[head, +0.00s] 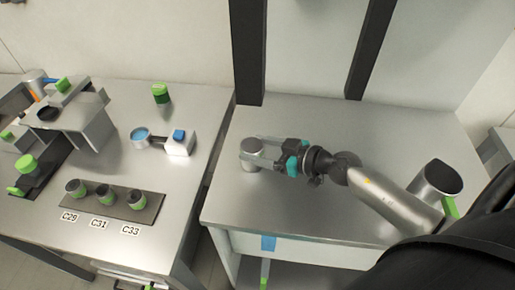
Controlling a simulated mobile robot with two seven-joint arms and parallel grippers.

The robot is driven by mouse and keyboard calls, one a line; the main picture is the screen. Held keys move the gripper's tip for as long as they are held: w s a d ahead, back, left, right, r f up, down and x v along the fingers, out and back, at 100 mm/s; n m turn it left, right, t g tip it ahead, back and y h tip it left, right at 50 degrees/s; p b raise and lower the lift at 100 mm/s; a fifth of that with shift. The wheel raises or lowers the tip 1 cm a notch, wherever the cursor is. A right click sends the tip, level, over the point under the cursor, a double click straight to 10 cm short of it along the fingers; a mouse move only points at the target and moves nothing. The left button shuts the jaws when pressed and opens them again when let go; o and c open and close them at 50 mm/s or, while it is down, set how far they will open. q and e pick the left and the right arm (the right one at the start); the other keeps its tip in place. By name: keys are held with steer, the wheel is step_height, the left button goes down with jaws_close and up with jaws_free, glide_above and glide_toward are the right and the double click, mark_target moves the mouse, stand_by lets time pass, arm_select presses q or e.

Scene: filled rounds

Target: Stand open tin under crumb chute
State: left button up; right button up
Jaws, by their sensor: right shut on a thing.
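A short grey metal cylinder (251,150), which looks like a tin, stands near the left edge of the right-hand steel table. My right gripper (262,153) reaches it from the right and is shut on its sides. I cannot tell whether its pale top is open. A grey machine (82,122) with a raised block and a dark round opening on top stands on the left-hand table. I cannot tell whether the crumb chute is part of it. My left gripper is out of view.
A dark-mouthed metal container (437,183) with a green handle stands at the table's right. A rack (152,211) holds small cups labelled C29, C31 and C33. A device with a blue-topped dish (142,137) and a green-capped jar (161,95) stand behind. A gap separates the tables.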

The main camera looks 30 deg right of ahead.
steer(key=shift+f, duration=0.15)
steer(key=o, duration=1.5)
steer(key=shift+s, duration=0.15)
steer(key=p+v, duration=0.1)
steer(key=v, duration=1)
steer(key=shift+s+d+r, duration=0.2)
steer(key=shift+s+r, duration=0.1)
steer(key=shift+r, duration=0.05)
